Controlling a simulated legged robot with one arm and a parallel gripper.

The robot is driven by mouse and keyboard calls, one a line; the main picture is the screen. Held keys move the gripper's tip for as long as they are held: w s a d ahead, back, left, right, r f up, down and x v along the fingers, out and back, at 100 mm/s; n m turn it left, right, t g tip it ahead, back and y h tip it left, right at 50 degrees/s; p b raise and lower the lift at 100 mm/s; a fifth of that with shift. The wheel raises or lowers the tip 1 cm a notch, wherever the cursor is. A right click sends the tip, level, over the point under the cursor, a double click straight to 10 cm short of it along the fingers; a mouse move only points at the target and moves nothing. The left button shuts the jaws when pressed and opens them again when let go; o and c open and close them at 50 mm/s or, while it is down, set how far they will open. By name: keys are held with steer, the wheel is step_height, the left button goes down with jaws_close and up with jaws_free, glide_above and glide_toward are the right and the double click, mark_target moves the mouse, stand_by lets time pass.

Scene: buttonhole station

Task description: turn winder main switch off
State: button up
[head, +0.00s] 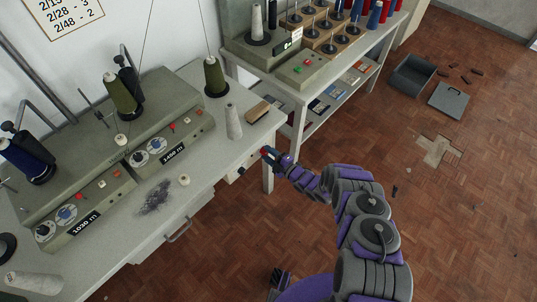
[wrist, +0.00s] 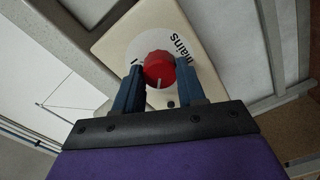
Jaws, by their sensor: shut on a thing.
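The winder main switch is a red round knob (wrist: 157,66) on a white disc marked "mains" (wrist: 188,45). The disc is on a cream box (wrist: 122,45), which in the head view hangs under the table's front right edge. A white line on the knob points toward the bottom of the wrist view. A mark like "I" shows at the disc's left, partly hidden by a finger. My gripper (wrist: 159,75) has its two blue fingers on either side of the knob, shut on it. In the head view my gripper (head: 267,153) reaches the box from the right; the knob is mostly hidden there.
The winder table (head: 205,185) carries two grey winding units, thread cones and a dark thread tangle (head: 155,197). A drawer handle (head: 179,230) sticks out at the front. A second bench (head: 310,95) stands behind.

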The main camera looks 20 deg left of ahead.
steer(key=o, duration=0.8)
steer(key=shift+s+f, duration=0.15)
steer(key=shift+f, duration=0.05)
steer(key=shift+c, duration=0.2)
steer(key=o, duration=0.3)
steer(key=shift+r, duration=0.1)
steer(key=p+v, duration=0.2)
steer(key=v, duration=1.5)
steer(key=shift+d+p, duration=0.25)
steer(key=shift+p, duration=0.1)
